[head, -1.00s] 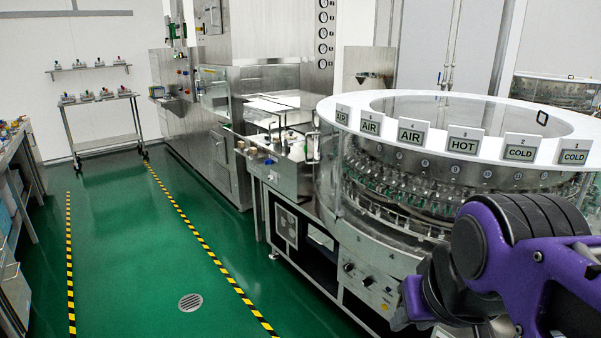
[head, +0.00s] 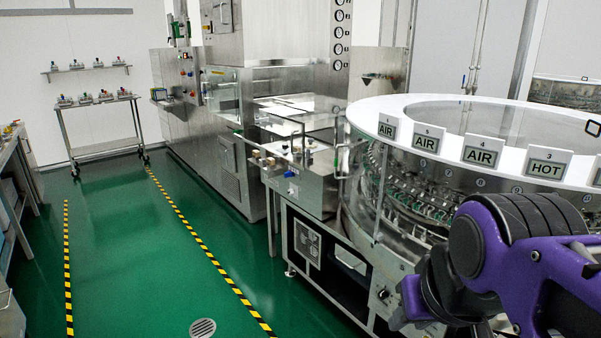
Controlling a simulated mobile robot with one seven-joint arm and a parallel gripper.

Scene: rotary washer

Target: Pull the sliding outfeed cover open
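The rotary washer (head: 392,215) stands at the right, a round clear-walled machine with a white top ring (head: 400,104) bearing AIR and HOT signs. A steel transfer section (head: 305,185) with small fittings on top joins its left side to the tall steel machine. Clear and shiny panels (head: 297,108) sit over that section. I cannot tell which panel is the sliding outfeed cover, or whether it is open. My purple and black arm is folded at the lower right, in front of the washer and apart from the panels. My gripper fingers are not visible.
Green floor between the yellow-black stripes (head: 215,274) is clear, with a round drain (head: 202,327). A steel trolley (head: 100,127) with small items stands at the back left. A bench (head: 12,185) lines the left edge. The washer's lower frame (head: 330,260) borders the floor.

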